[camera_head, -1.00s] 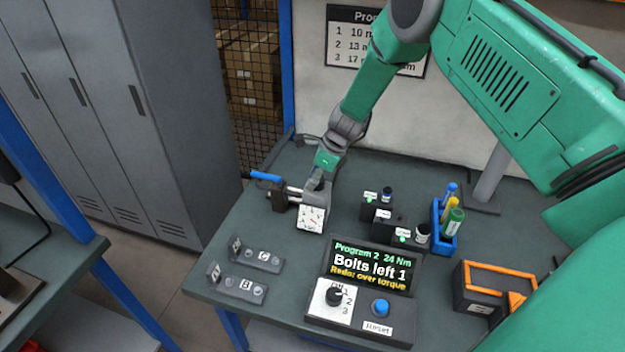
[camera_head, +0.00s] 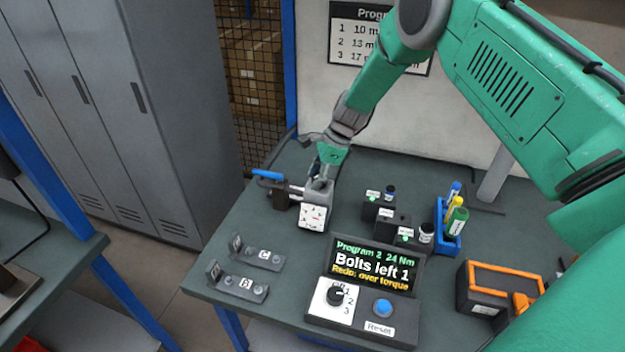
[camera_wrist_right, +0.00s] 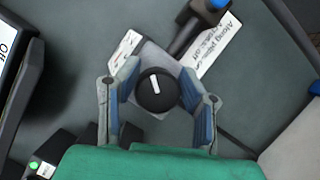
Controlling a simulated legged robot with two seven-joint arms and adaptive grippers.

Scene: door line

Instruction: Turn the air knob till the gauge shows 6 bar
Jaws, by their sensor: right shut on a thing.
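The air unit stands at the back left of the bench, with a white square gauge (camera_head: 313,217) on its front. Its needle and marks are too small to read. My right gripper (camera_head: 317,187) is right above the gauge, coming down from behind. In the right wrist view the black round knob (camera_wrist_right: 156,93) with a white pointer line sits on a grey block, between the two blue-padded fingers of my right gripper (camera_wrist_right: 159,84). The fingers are shut on the knob. My left gripper is out of view.
A blue-handled lever (camera_head: 268,175) sticks out left of the gauge. A controller panel (camera_head: 365,313) reads "Bolts left 1", "Redo: over torque".

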